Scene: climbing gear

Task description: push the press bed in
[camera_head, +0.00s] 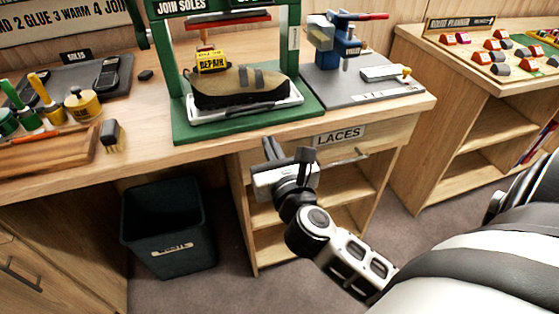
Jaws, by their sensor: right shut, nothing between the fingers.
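The green press (180,128) stands on the wooden bench, with a "JOIN SOLES" sign at its top. Its pale press bed (292,101) carries a tan and black climbing shoe (245,89) with a yellow "REPAIR" tag (212,62). The bed's front edge shows near the front of the green base. My right gripper (286,150) is shut and empty, in front of the bench edge and below the press, apart from the bed. My left gripper is not in view.
A "LACES" drawer (340,136) and open shelves lie behind my right arm. A dark bin (168,230) stands on the floor. A blue vise-like tool (333,45) stands right of the press. Glue pots (81,106) and a brush (111,137) are at left.

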